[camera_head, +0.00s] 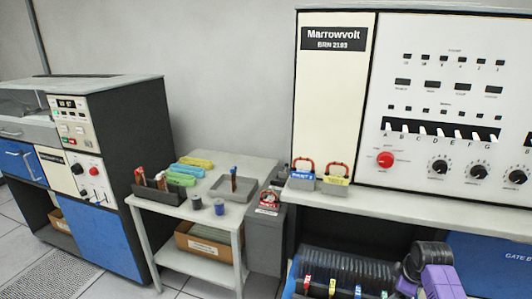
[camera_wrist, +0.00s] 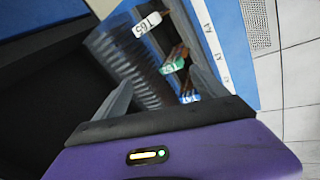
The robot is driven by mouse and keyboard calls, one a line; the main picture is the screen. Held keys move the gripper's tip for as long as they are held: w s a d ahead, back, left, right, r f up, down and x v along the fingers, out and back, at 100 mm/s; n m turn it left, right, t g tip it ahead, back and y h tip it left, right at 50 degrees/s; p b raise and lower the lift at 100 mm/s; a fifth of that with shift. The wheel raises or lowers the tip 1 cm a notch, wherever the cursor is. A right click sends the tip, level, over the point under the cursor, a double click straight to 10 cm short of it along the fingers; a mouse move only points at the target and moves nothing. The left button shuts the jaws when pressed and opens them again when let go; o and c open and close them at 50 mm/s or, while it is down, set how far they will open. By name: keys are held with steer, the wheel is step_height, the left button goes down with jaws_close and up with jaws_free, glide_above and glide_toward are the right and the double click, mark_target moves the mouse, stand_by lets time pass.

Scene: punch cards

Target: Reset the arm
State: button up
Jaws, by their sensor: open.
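My purple arm (camera_head: 440,280) with a dark joint shows at the lower right of the head view, just right of a dark ribbed rack (camera_head: 350,265) with several coloured tags. The fingertips do not show clearly there. In the wrist view my gripper (camera_wrist: 160,92) is open, with its two grey fingers apart and nothing between them. How far the fingers are from the rack I cannot tell.
A tall Marrowvolt console (camera_head: 335,100) with switches stands behind a pale ledge (camera_head: 400,203). A low white table (camera_head: 255,170) holds trays, coloured bundles and spools. A blue-and-black cabinet (camera_head: 120,150) stands at left.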

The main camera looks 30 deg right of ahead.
steer(key=w+a+r+m+t+h, duration=0.3)
steer(key=w+a+r+m+t, duration=0.25)
steer(key=w+a, duration=0.35)
steer(key=s+a+r+m+t+h, duration=0.1)
steer(key=s+a+r+t, duration=0.1)
steer(key=a, duration=0.5)
steer(key=s+a+r+m+t, duration=0.1)
steer(key=a+r+m+t, duration=0.15)
steer(key=a, duration=0.45)
steer(key=s+a+r+n+y, duration=0.2)
steer(key=s+a+r+y, duration=0.1)
steer(key=s+a, duration=0.8)
steer(key=s+a+r+n+t+y, duration=0.1)
steer(key=s+a+r+y, duration=0.3)
steer(key=s+a, duration=0.6)
steer(key=s+r+n, duration=0.1)
steer(key=s, duration=0.7)
steer(key=shift+a+r+n+t, duration=0.2)
steer(key=shift+a+n+t, duration=0.1)
steer(key=shift+a, duration=0.1)
